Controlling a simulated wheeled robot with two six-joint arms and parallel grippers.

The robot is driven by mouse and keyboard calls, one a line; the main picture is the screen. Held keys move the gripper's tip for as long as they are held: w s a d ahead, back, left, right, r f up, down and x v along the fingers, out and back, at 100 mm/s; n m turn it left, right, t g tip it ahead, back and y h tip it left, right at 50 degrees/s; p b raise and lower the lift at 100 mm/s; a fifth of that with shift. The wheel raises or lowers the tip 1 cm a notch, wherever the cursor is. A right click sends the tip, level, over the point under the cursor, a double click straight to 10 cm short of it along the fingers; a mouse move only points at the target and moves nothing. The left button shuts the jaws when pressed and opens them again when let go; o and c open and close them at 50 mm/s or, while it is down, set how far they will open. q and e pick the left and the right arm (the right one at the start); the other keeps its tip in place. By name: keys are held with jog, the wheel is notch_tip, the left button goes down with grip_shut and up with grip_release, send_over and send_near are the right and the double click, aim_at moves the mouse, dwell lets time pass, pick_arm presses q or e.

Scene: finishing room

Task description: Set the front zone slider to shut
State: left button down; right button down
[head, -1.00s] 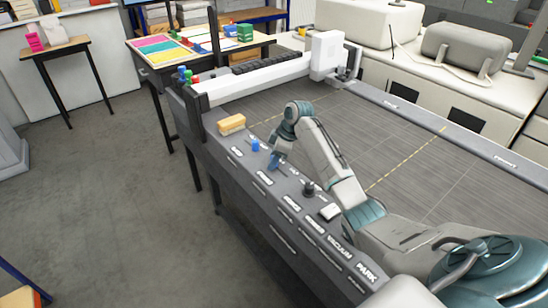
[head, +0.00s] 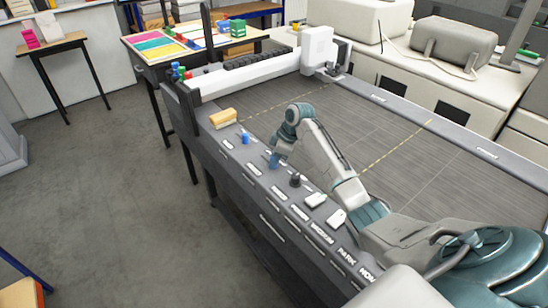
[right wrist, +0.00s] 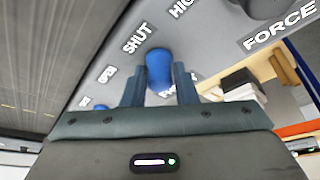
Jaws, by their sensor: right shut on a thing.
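The front zone slider has a blue knob (right wrist: 158,70), which sits between the two fingers of my right gripper (right wrist: 158,88) in the right wrist view. The fingers are shut on it. The word SHUT (right wrist: 139,38) is printed next to the knob, and OPEN (right wrist: 106,75) is further left. The slider's own label is partly hidden behind the knob and fingers. In the head view my right gripper (head: 273,161) points down at the control panel (head: 262,172) on the cutting table's near edge. My left gripper is out of view.
Another blue knob (head: 245,137) stands further along the panel, near a wooden-topped brush (head: 223,118). A black knob (head: 295,180) and white buttons (head: 315,199) lie nearer me. The cutting bed (head: 360,125) is bare around my right arm.

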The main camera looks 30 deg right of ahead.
jog(key=shift+s+a+f, duration=0.1)
jog(key=shift+f, duration=0.1)
jog(key=c, duration=1.1)
grip_release()
jog(key=shift+a+r, duration=0.1)
jog(key=shift+c, duration=0.2)
jog(key=shift+d+r, duration=0.2)
jog(key=shift+r, duration=0.05)
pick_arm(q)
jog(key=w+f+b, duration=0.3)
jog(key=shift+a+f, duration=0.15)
pick_arm(e)
jog(key=v, duration=1)
jog(key=shift+r, duration=0.15)
jog(key=shift+s+a, duration=0.1)
